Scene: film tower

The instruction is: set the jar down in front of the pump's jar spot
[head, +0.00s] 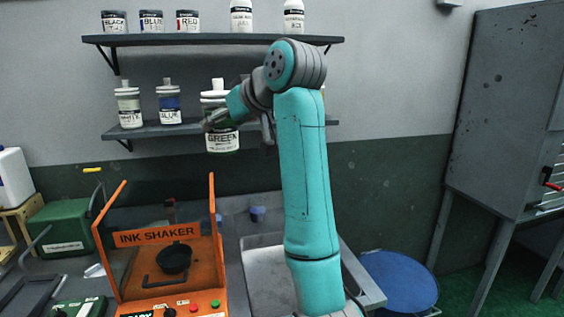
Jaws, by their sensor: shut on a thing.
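A jar labelled GREEN (222,142), with a white top, hangs upright in front of the lower shelf (180,129), and its base shows below the shelf's edge. My gripper (214,119) is shut on its middle and covers part of it. The jar looks nearer to me than the shelf jars. I cannot make out the pump or its jar spot for certain. My arm blocks the right part of the lower shelf.
A WHITE jar (129,106) and a BLUE jar (169,104) stand on the lower shelf. Several containers stand on the upper shelf (215,40). An orange ink shaker (157,237) stands below on the bench. A grey cabinet (510,105) is at right.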

